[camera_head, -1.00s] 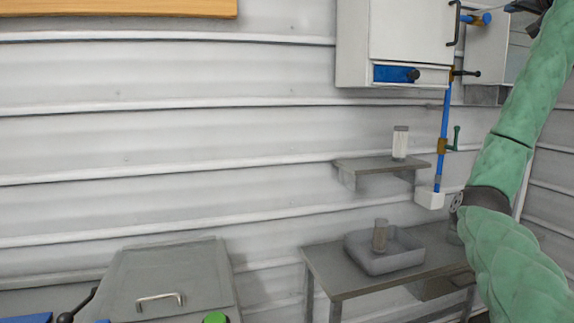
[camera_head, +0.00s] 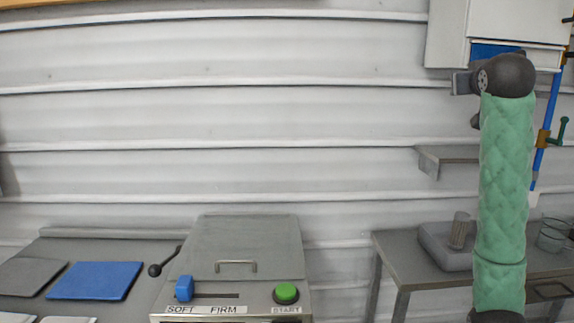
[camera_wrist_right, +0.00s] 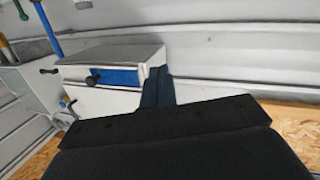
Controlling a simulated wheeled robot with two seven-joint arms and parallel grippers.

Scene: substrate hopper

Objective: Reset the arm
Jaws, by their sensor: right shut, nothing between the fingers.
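My right arm, in a green quilted sleeve, stands nearly upright at the right of the head view. Its dark rounded end covers the lower edge of a white wall cabinet (camera_head: 495,22). My right gripper (camera_head: 462,83) shows only in part there, left of that end. In the right wrist view the gripper (camera_wrist_right: 157,80) has its dark fingers together, with nothing between them. They show in front of the cabinet with the blue drawer front (camera_wrist_right: 118,77). My left gripper is not in view.
A metal machine (camera_head: 225,287) with a lidded top, blue slider and green start button (camera_head: 286,293) stands at the lower middle. A blue mat (camera_head: 95,281) lies left.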

